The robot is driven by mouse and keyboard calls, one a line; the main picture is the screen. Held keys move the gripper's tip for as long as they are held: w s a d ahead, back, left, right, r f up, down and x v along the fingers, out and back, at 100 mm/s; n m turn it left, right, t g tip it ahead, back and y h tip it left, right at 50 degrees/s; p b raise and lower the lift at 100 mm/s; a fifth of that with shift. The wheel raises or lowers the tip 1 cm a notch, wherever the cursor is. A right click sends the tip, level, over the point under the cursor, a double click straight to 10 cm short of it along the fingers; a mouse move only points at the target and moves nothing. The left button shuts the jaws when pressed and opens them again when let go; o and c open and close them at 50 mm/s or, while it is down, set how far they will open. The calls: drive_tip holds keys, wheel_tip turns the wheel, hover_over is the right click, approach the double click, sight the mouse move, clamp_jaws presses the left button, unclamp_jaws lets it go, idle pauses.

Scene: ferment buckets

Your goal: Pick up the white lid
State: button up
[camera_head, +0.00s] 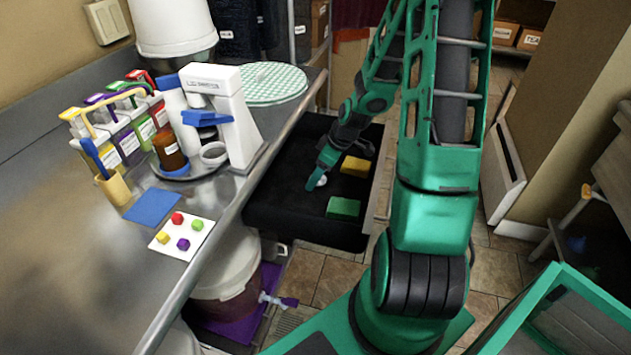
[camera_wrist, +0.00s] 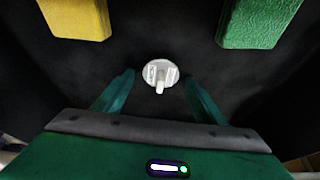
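A small round white lid (camera_wrist: 160,74) with a short stem lies on the black floor of an open drawer. It also shows in the head view (camera_head: 320,181), partly hidden by my gripper. My gripper (camera_wrist: 160,85) points down into the drawer, with its two green fingers spread apart on either side of the lid's near part. The fingers look open and a gap shows between each finger and the lid. How far above the drawer floor the fingertips are, I cannot tell.
In the drawer (camera_head: 283,207), a yellow block (camera_head: 356,166) and a green block (camera_head: 343,208) lie near the lid. A steel counter (camera_head: 60,270) with a white machine (camera_head: 222,110), labelled bins and small coloured cubes stands to the left. A white bucket (camera_head: 225,280) is below it.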

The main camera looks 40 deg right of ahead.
drive_tip(key=c, duration=1)
drive_tip(key=shift+c, duration=0.2)
drive_tip(key=shift+r, duration=0.15)
